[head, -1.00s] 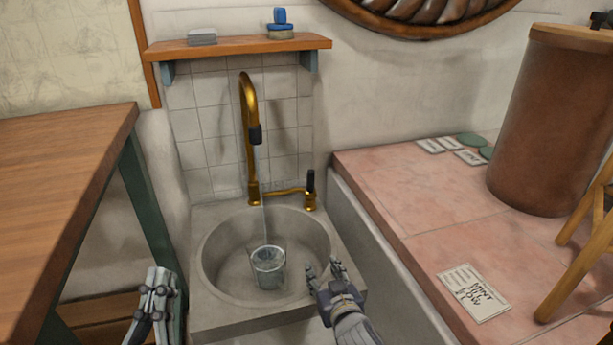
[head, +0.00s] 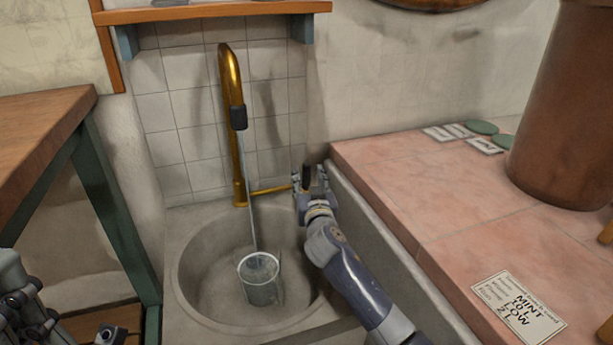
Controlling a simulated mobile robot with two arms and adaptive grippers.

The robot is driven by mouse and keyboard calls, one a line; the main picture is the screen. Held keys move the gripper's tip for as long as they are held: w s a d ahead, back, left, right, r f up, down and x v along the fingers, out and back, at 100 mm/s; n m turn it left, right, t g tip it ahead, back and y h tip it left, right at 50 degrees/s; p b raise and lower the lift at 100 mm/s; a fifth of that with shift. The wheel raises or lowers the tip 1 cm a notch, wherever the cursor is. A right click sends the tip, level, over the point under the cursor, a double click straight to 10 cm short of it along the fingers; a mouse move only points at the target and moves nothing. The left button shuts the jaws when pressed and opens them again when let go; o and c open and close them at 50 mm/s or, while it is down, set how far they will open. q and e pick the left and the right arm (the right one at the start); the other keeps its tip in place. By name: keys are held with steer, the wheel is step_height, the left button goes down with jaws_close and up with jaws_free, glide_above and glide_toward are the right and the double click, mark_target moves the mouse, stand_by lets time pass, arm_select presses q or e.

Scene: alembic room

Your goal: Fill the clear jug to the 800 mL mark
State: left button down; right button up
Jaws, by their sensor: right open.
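The clear jug (head: 261,289) stands upright in the round basin of the stone sink (head: 190,262). A thin stream of water (head: 250,200) runs from the dark nozzle of the brass tap (head: 231,80) into the jug. The jug's marks and water level are too small to read. My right gripper (head: 310,178) is open at the tap's dark lever (head: 306,176), with its fingers on either side; I cannot tell whether they touch it. My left gripper (head: 30,318) is partly cut off at the lower left, away from the sink, and its opening is unclear.
A pink tiled counter (head: 430,200) on the right carries a printed card (head: 518,308), small cards and green discs (head: 481,127), and a large brown cylinder (head: 563,110). A wooden table (head: 40,125) stands left. A shelf (head: 215,12) hangs above the tap.

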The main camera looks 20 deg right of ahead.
mark_target(307, 174)
steer(key=shift+w+d+b, duration=0.15)
steer(key=shift+w+b, duration=0.1)
steer(key=shift+w, duration=0.7)
steer(key=shift+w+d+b, duration=0.15)
steer(key=shift+w+b, duration=0.1)
steer(key=shift+w, duration=0.65)
steer(key=shift+c, duration=0.2)
jaws_close()
